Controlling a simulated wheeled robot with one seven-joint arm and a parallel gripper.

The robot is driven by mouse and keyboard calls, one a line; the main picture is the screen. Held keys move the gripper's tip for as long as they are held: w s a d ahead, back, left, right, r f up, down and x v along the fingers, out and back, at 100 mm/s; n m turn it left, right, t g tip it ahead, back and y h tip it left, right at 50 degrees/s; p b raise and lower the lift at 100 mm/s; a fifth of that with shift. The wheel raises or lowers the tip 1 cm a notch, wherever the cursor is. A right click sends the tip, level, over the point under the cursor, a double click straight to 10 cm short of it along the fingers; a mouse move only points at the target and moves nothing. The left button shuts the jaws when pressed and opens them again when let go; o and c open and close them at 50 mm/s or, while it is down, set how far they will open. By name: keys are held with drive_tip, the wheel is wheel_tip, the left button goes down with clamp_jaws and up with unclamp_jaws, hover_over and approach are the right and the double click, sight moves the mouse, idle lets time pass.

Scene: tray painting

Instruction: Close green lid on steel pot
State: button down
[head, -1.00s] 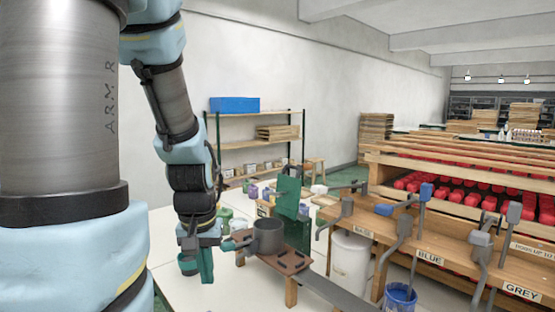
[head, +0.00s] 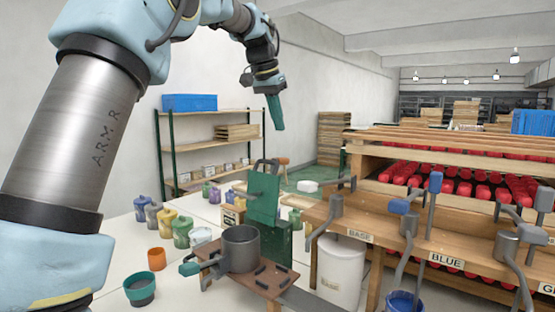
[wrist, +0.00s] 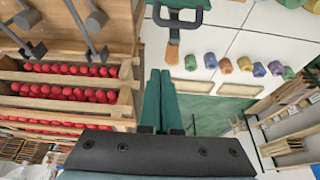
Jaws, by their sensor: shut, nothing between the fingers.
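The steel pot (head: 240,248) stands upright and open-topped on a brown wooden stand at the front of the bench. The green lid (head: 264,195) is a flat plate standing upright behind the pot, so the pot is uncovered. A dark loop handle (head: 266,163) sits at the lid's top edge; it also shows at the top of the wrist view (wrist: 178,20). My gripper (head: 278,126) is high above and behind the lid, fingers pointing down, touching nothing. In the wrist view its green fingers (wrist: 160,78) are together and empty.
The brown stand (head: 270,279) has dark pegs. A green cup (head: 140,290), an orange cup (head: 156,259) and several coloured jars (head: 181,232) stand left of the pot. A wooden rack with grey levers (head: 407,228) and a white bin (head: 340,267) are at the right.

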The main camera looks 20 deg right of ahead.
drive_tip(key=p+x, duration=0.2)
drive_tip(key=x, duration=0.8)
drive_tip(key=shift+s+a+p, duration=0.3)
drive_tip(key=shift+s+a, duration=0.25)
drive_tip(key=shift+a, duration=0.3)
drive_tip(key=shift+s+a+p, duration=0.3)
drive_tip(key=shift+s+a, duration=0.2)
drive_tip(key=shift+a, duration=0.3)
